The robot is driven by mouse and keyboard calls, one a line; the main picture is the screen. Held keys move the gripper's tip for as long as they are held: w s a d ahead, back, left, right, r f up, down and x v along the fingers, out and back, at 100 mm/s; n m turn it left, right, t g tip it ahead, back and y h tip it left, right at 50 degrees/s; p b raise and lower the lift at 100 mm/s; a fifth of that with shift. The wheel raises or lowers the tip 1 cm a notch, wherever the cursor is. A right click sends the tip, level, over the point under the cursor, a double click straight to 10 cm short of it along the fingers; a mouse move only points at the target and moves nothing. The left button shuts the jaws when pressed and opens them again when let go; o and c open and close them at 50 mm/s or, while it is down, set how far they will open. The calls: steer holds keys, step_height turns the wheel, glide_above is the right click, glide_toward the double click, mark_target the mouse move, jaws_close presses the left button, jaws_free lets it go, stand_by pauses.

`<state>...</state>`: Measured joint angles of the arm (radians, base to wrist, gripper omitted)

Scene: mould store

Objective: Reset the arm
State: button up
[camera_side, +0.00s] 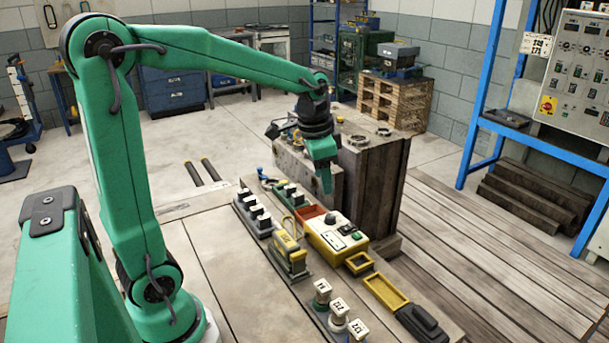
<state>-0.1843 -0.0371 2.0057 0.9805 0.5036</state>
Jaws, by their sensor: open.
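My green arm rises from the lower left of the bench and reaches over to the right. My gripper (322,172) points down at the arm's end, above the far part of the bench, in front of a large dark metal mould block (378,185). The jaws are seen nearly edge-on, and the gap between them is hard to make out. I see nothing held between them.
A blue rack post (483,95) stands right. The bench's near left surface is bare.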

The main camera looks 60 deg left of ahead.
steer(key=s+d+r+n+t, duration=0.1)
steer(key=s+d, duration=0.2)
steer(key=s, duration=0.4)
steer(key=s+d+r+n+t, duration=0.1)
steer(key=s+d, duration=0.3)
steer(key=s, duration=0.4)
steer(key=shift+n+t, duration=0.7)
steer(key=shift+n, duration=0.1)
